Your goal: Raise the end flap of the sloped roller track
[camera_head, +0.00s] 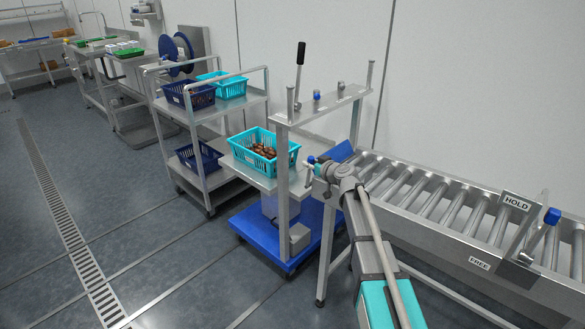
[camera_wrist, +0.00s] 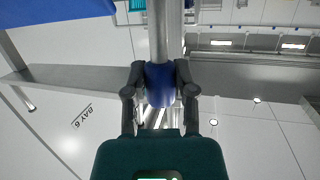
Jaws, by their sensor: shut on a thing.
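The sloped roller track (camera_head: 440,200) runs along the wall on the right in the head view. A tilted blue panel (camera_head: 341,151), which looks like its end flap, stands at its left end beside the cart. My gripper (camera_head: 317,166) is at this end, in front of the panel. In the wrist view, my gripper (camera_wrist: 160,92) is shut on a blue grip (camera_wrist: 160,78) on a grey rod (camera_wrist: 158,35). A blue surface (camera_wrist: 55,12) fills the upper left there. How the grip joins the flap is partly hidden by my arm.
A blue-based cart (camera_head: 262,238) with a turquoise crate (camera_head: 247,159) of dates stands close left of my gripper. A black-handled lever (camera_head: 299,70) rises from its frame. A HOLD sign (camera_head: 516,202) and blue-knobbed lever (camera_head: 551,216) are farther right. Floor at left is clear.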

